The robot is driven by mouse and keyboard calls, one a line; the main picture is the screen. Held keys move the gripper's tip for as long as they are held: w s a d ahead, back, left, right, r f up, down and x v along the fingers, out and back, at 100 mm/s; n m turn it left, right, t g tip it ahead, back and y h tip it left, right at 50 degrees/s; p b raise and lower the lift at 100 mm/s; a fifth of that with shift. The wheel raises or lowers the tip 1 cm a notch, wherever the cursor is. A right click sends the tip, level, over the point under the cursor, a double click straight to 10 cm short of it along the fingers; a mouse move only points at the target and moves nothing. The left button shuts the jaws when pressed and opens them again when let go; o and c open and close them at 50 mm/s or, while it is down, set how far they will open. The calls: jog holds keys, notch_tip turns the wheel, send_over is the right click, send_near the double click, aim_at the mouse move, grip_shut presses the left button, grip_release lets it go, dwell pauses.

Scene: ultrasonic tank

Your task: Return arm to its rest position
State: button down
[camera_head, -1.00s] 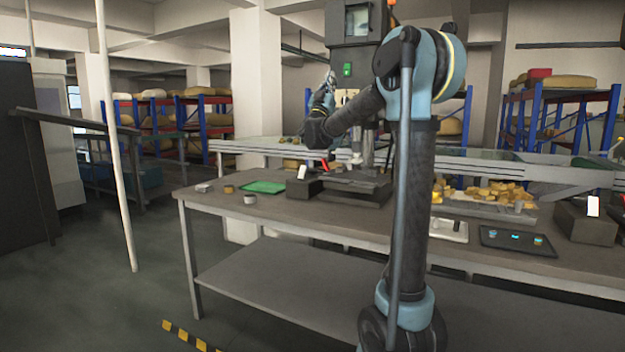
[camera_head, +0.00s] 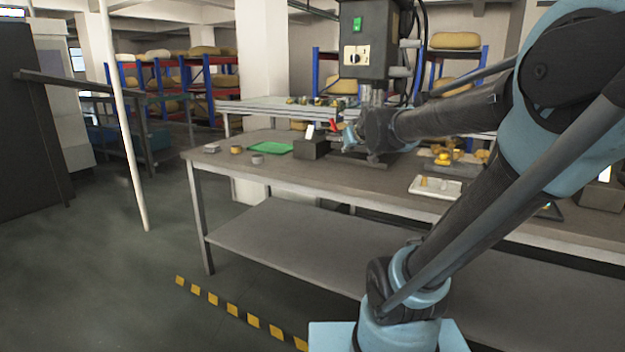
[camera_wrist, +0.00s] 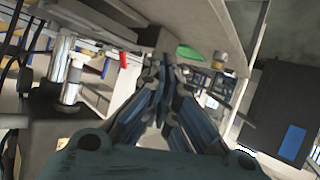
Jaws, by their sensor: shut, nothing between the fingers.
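My gripper (camera_head: 350,135) is over the bench, in front of the grey machine (camera_head: 366,50) with the green button, and points left. In the wrist view my gripper (camera_wrist: 165,65) shows its fingertips together with nothing between them. A green mat (camera_head: 270,148) lies on the bench to the left of my gripper. A dark block with a white display (camera_head: 310,148) stands just left of it.
Small round parts (camera_head: 257,159) lie on the bench's left end. A white tray (camera_head: 435,187) with small yellow pieces sits at the front edge. Blue-framed racks (camera_head: 190,95) stand behind.

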jog(key=s+d+f+m+g+h, duration=0.1)
jog(key=s+d+f+g, duration=0.1)
jog(key=s+f, duration=0.6)
jog(key=s+d+f+m+g, duration=0.1)
jog(key=s+d+f+g, duration=0.2)
jog(key=s+f, duration=0.4)
jog(key=s+d+f+m+g+h, duration=0.1)
jog(key=s+f+g, duration=0.4)
jog(key=s, duration=0.9)
notch_tip(320, 180, down, 4)
jog(key=shift+d+r+m+h, duration=0.2)
jog(key=shift+d+m+h, duration=0.15)
jog(key=shift+d, duration=0.5)
jog(key=shift+w+f, duration=0.2)
jog(key=shift+w, duration=0.2)
